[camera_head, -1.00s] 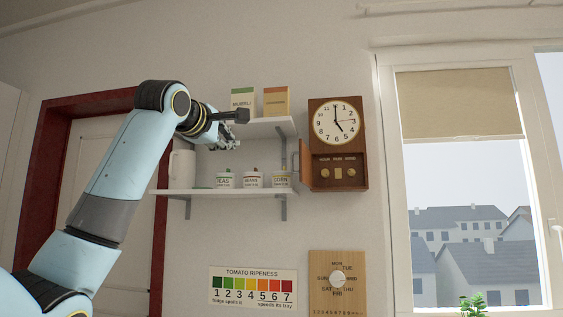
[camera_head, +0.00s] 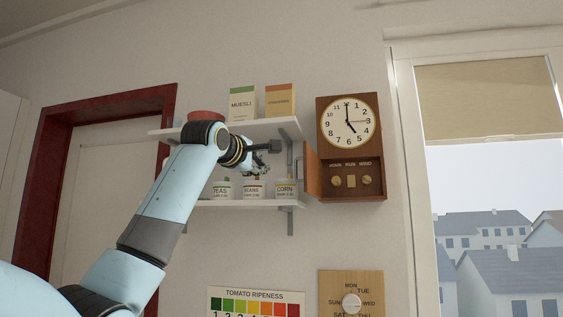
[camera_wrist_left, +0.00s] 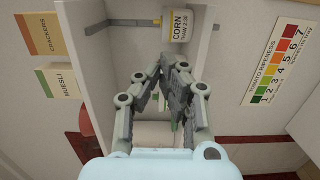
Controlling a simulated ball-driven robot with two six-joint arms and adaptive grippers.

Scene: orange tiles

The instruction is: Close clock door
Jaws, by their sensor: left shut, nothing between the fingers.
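The wooden wall clock (camera_head: 347,118) hangs between the shelves and the window. Its small door (camera_head: 311,173) stands open at the lower left of the case, swung out to the left. Behind it the lower compartment shows knobs and small labels (camera_head: 350,181). My left gripper (camera_head: 259,172) is in front of the shelves, left of the door and apart from it. In the left wrist view my left gripper (camera_wrist_left: 173,68) is shut and empty, with the shelf and a corn jar beyond. The clock is not in the left wrist view. My right gripper is not in view.
Two white shelves hold a muesli box (camera_head: 242,103), a crackers box (camera_head: 280,100), a red bowl (camera_head: 206,116) and jars, including the corn jar (camera_head: 286,189). A shelf bracket (camera_head: 290,221) is close to the door. A dial board (camera_head: 351,296) hangs below the clock.

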